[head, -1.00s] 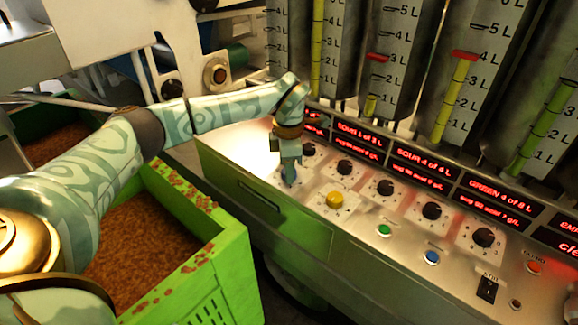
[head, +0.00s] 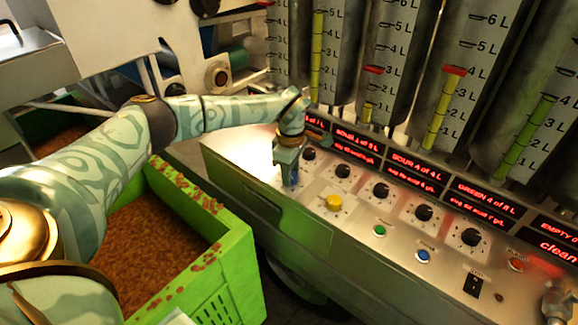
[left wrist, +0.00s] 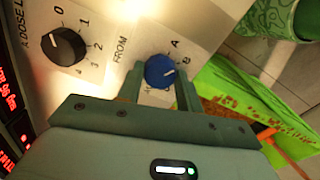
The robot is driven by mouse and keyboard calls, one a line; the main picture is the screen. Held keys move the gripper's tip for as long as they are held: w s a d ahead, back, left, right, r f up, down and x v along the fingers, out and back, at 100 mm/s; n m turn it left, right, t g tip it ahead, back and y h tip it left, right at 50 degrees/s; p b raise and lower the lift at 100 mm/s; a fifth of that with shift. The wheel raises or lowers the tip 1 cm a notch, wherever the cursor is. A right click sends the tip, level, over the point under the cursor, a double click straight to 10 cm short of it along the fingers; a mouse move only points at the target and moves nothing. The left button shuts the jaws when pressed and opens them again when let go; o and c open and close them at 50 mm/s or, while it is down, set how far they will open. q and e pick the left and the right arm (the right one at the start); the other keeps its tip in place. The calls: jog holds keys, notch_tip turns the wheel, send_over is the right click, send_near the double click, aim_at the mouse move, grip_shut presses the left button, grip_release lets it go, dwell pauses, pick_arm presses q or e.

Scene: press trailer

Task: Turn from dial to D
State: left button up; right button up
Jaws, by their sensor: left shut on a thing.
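The from dial (left wrist: 160,72) is a round blue knob on the metal panel, with the word FROM beside it. Its white mark points to the right in the left wrist view, roughly towards the letter B. The letter A shows above B; the other letters are hidden by my gripper. My left gripper (left wrist: 160,86) is shut on the dial, one finger on each side. In the head view my left gripper (head: 290,181) reaches down onto the panel's left end and hides the dial. My right gripper is not seen.
A black dose knob (left wrist: 63,46) sits beside the dial. The panel also has a yellow button (head: 334,202), a green button (head: 379,231), a blue button (head: 423,256) and several black knobs. A green crate (head: 232,270) stands in front at left.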

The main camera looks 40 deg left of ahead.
pick_arm(q)
jog(key=m+p, duration=0.1)
jog(key=m, duration=0.2)
jog(key=shift+r, duration=0.2)
jog(key=m+p, duration=0.1)
jog(key=m, duration=0.1)
jog(key=shift+m, duration=0.3)
jog(key=m, duration=0.3)
jog(key=shift+w+f+m+p, duration=0.1)
jog(key=shift+m+p, duration=0.2)
jog(key=shift+p, duration=0.05)
jog(key=m, duration=0.3)
jog(key=shift+m, duration=0.3)
jog(key=m, duration=0.3)
jog(key=shift+f+m, duration=0.1)
jog(key=shift+m, duration=0.2)
jog(key=shift+m+b, duration=0.7)
jog(key=shift+m, duration=0.8)
